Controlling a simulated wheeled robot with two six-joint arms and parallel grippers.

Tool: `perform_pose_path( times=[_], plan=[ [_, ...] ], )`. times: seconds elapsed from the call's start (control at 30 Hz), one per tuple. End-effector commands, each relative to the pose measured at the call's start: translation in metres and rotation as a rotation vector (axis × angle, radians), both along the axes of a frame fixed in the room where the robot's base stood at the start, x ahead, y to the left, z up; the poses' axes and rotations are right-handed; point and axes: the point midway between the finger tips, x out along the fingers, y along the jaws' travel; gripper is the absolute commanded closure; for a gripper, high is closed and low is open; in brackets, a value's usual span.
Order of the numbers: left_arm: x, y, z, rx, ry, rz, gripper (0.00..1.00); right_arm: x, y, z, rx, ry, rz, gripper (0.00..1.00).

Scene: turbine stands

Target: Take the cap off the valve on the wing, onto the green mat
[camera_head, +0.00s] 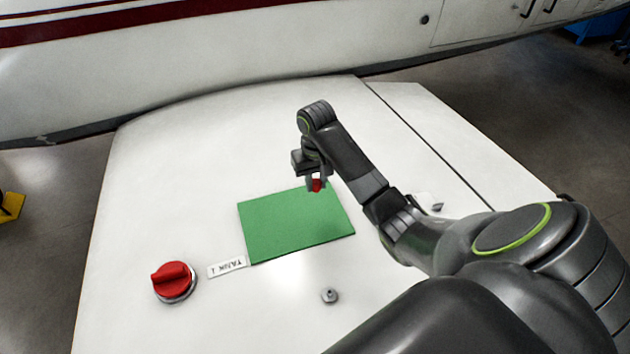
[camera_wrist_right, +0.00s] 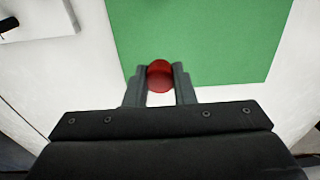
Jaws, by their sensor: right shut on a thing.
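My right gripper (camera_head: 316,182) is shut on a small red cap (camera_head: 317,186), at the far edge of the green mat (camera_head: 285,228). In the right wrist view the round red cap (camera_wrist_right: 160,77) sits between the two fingertips, with the mat (camera_wrist_right: 205,35) beyond it. I cannot tell whether the cap touches the mat. A small bare grey metal fitting (camera_head: 330,296) stands on the white wing (camera_head: 170,150), in front of the mat. My left gripper is not in view.
A large red knob (camera_head: 173,281) on a metal base stands at the front left, beside a white label (camera_head: 227,267). Another small grey fitting (camera_head: 437,207) on a white plate is partly behind my right arm. The mat's middle is clear. The white fuselage (camera_head: 240,50) rises behind the wing.

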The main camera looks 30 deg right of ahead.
Motion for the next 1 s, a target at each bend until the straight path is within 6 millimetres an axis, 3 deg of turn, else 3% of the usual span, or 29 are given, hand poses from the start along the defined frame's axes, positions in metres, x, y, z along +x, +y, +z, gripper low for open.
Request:
perform_pose_path(
  times=[0.33,0.6,1.0],
  plan=[
    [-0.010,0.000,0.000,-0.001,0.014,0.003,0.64,-0.001,0.001,-0.041,0.002,0.006,-0.001,1.00],
    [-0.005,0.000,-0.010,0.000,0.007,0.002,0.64,-0.001,0.000,-0.072,0.001,0.003,-0.001,1.00],
    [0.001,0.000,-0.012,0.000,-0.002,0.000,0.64,-0.001,0.000,-0.081,0.000,0.001,0.000,1.00]
  ],
)
